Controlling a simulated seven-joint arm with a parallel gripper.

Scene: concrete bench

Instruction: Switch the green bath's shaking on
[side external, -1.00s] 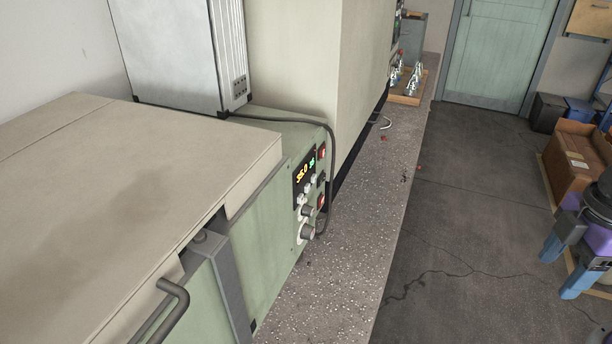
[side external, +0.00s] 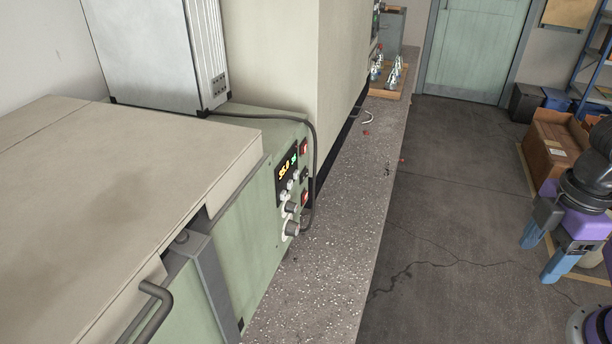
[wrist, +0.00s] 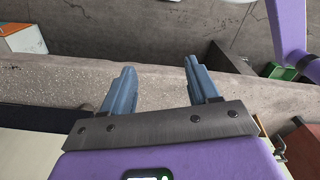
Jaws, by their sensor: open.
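The green bath (side external: 235,250) stands on the bench with a beige lid (side external: 110,190). Its control panel at the right end has a display (side external: 287,170) lit with yellow and green digits, reddish switches (side external: 305,147) and (side external: 305,198), and several knobs (side external: 291,229). I cannot read the switch positions. My gripper (side external: 550,262) is at the right of the side view, over the floor and well apart from the bath. In the wrist view my gripper (wrist: 160,80) is open and empty, its blue fingers pointing towards the bench edge.
The speckled bench top (side external: 350,200) is clear in front of the panel. A black cable hangs beside the panel (side external: 314,170). A wooden tray (side external: 387,92) with glass flasks stands farther back. A cardboard box (side external: 555,150) is on the right, behind my gripper.

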